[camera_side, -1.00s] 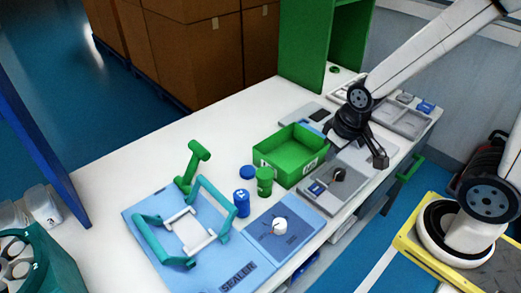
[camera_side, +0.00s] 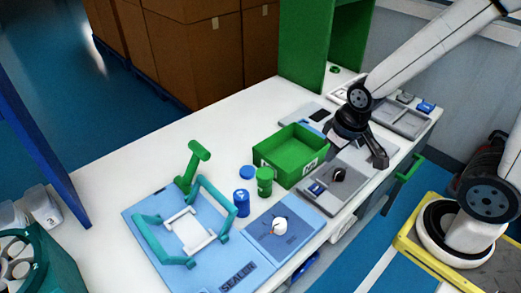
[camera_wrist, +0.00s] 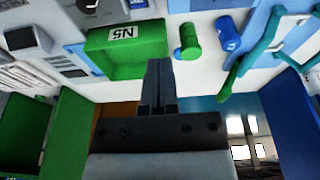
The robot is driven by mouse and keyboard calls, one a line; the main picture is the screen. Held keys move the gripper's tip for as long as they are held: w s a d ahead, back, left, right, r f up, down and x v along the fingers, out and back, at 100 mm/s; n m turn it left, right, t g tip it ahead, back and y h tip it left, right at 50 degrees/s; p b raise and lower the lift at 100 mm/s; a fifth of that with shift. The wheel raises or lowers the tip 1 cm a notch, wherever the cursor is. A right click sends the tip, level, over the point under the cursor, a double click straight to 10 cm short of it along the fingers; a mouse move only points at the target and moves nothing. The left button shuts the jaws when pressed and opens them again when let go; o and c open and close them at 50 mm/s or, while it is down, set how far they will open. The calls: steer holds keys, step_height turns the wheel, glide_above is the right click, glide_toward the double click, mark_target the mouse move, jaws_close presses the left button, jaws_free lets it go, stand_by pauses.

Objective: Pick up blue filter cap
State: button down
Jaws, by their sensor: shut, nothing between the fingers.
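A round blue cap (camera_side: 247,172) lies flat on the white bench in the side view, left of a green cylinder (camera_side: 264,182) and behind a blue cylinder (camera_side: 241,203). My gripper (camera_side: 382,163) is to the right of the green bin, above the grey trays, well away from the cap. Its fingers (camera_wrist: 158,70) are shut and empty in the wrist view. The green cylinder (camera_wrist: 188,41) and the blue cylinder (camera_wrist: 227,33) also show in the wrist view.
A green open bin (camera_side: 275,163) stands between my gripper and the cap. A blue sealer board (camera_side: 150,213) with a teal frame (camera_side: 150,240) and a green upright handle (camera_side: 190,165) is at the left. A blue plate with a white knob (camera_side: 280,227) is in front. The back-left bench is clear.

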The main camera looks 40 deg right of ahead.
jaws_free()
steer(key=n+g, duration=0.2)
steer(key=n, duration=0.8)
glide_above(248, 171)
steer(key=f, duration=1.2)
steer(key=shift+s+d, duration=0.1)
steer(key=shift+s, duration=0.15)
steer(key=shift+w+f+g, duration=0.3)
steer(key=shift+w+f, duration=0.05)
steer(key=shift+f, duration=0.1)
steer(key=shift+f, duration=1.3)
